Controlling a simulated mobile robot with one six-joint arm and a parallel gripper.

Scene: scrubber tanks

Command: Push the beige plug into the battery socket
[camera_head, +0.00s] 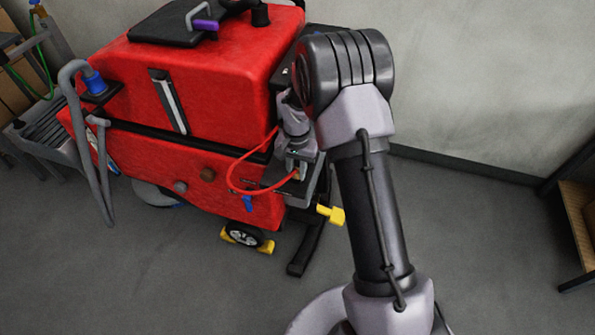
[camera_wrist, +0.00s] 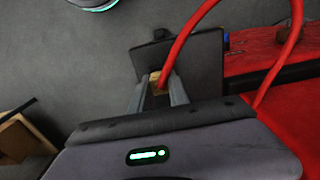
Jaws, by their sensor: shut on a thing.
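The beige plug (camera_wrist: 157,78) sits between the two fingers of my gripper (camera_wrist: 158,90) in the wrist view, with a red cable (camera_wrist: 181,46) leading away from it. My gripper is shut on the plug, over a dark grey plate (camera_wrist: 205,58). In the head view my gripper (camera_head: 297,172) is at the right end of the red machine, and the red cable (camera_head: 232,176) loops from it to the machine's side. I cannot make out the battery socket; the plug and fingers may cover it. I cannot tell whether the plug touches the plate.
The red scrubber machine (camera_head: 205,65) stands left of my arm. A yellow part (camera_head: 331,214) sticks out below the plate, and a small wheel (camera_head: 243,235) is near the floor. A wooden shelf (camera_head: 577,225) is at the far right. The floor between is clear.

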